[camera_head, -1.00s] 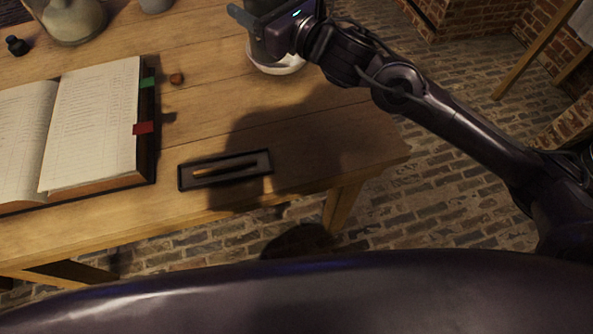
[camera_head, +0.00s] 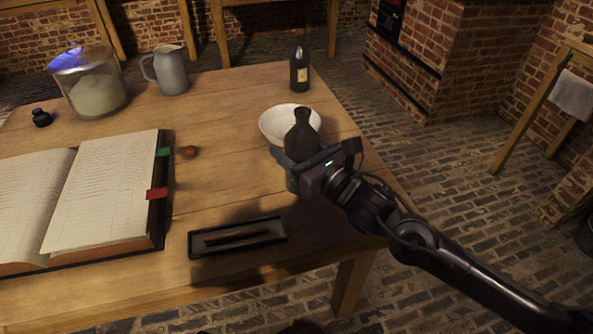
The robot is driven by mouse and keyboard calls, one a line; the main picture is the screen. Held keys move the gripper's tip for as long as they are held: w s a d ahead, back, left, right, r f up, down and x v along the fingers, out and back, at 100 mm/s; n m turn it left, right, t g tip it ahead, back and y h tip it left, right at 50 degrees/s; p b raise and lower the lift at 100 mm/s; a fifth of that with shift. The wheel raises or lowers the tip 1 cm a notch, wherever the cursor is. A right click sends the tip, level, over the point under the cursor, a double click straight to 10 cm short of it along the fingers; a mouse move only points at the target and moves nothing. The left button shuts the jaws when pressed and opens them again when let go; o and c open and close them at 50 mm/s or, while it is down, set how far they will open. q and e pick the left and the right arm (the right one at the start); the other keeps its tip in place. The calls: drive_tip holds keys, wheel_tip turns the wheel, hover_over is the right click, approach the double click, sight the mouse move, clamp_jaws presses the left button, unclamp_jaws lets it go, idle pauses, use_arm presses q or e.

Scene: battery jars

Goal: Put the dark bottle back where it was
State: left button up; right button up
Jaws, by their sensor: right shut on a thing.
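A dark bottle (camera_head: 302,137) with a narrow neck stands upright in my right gripper (camera_head: 308,169), which is shut around its lower body. The gripper and bottle are over the right part of the table, just in front of a white bowl (camera_head: 276,121), and hide part of it. The bottle's base is mostly hidden, so I cannot tell whether it touches the table. A second dark bottle (camera_head: 300,68) with a pale label stands upright near the table's far right corner, behind the bowl. My left gripper is not in view.
An open ledger (camera_head: 105,190) lies at left on the wooden table (camera_head: 215,120). A pen tray (camera_head: 262,238) is near the front edge. A small brown object (camera_head: 190,152), a glass jar (camera_head: 97,95), a grey jug (camera_head: 172,72) and an inkwell (camera_head: 41,118) stand clear of the gripper.

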wheel_tip(320, 180, down, 5)
drive_tip(key=shift+f, duration=0.3)
use_arm(q)
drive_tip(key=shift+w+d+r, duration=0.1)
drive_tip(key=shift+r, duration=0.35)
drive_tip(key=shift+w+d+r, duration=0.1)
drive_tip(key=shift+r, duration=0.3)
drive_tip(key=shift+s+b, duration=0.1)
drive_tip(key=shift+b, duration=0.2)
use_arm(e)
drive_tip(key=shift+f, duration=0.1)
drive_tip(key=o, duration=0.8)
drive_tip(key=shift+f, duration=0.1)
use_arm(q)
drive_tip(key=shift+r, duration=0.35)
use_arm(e)
drive_tip(key=o, duration=0.4)
